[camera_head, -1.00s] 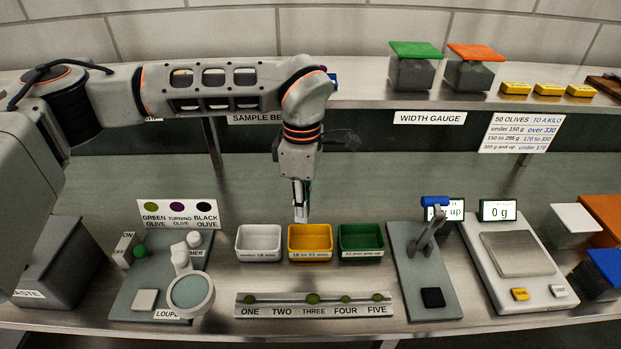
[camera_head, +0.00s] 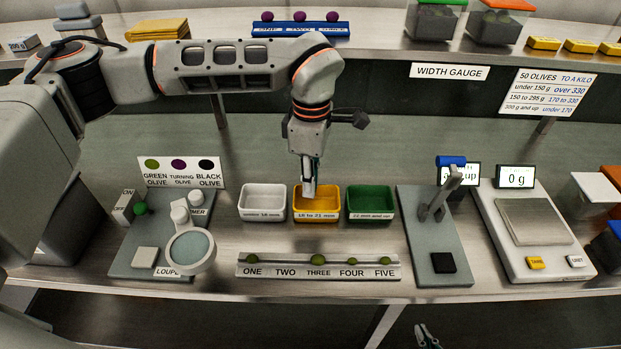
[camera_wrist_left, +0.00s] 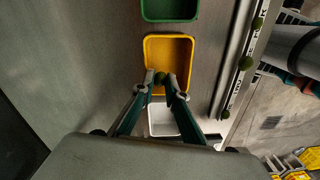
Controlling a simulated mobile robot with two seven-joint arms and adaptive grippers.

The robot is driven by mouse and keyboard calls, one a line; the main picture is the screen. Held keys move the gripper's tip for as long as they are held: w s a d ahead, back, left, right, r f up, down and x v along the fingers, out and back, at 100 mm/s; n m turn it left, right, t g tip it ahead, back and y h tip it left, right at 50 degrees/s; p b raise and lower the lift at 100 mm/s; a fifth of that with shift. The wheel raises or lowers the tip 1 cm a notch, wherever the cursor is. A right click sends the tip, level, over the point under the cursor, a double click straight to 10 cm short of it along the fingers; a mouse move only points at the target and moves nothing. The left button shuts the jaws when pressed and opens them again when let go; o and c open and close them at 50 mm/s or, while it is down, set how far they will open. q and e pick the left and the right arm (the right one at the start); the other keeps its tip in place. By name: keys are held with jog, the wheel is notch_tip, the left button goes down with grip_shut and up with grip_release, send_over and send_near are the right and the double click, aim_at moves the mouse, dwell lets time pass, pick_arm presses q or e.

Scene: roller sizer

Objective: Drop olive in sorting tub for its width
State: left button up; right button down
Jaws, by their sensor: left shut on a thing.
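My left gripper (camera_head: 308,193) points down over the yellow tub (camera_head: 317,216), labelled 18 to 21 mm. In the left wrist view its fingertips (camera_wrist_left: 161,78) are shut on a small green olive (camera_wrist_left: 160,77), over the tub's opening; whether it is below the rim is unclear. The white tub (camera_head: 263,203) is left of the yellow one and the green tub (camera_head: 370,203) right of it. The rack (camera_head: 318,271) holds green olives at ONE, THREE, FOUR and FIVE; TWO is empty. My right gripper (camera_head: 427,337) shows small at the bottom edge, away from the tubs.
The loupe stand (camera_head: 190,248) is left of the tubs. The width gauge (camera_head: 437,225) and scale (camera_head: 530,222), reading 0 g, are right. A shelf with containers runs behind. Bare counter lies between the tubs and the rack.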

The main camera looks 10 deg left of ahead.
pick_arm(q)
jog(key=o, duration=0.8)
jog(key=shift+c, duration=0.2)
jog(key=shift+r, duration=0.15)
notch_tip(320, 180, up, 12)
jog(key=shift+w, duration=0.2)
jog(key=shift+s, duration=0.1)
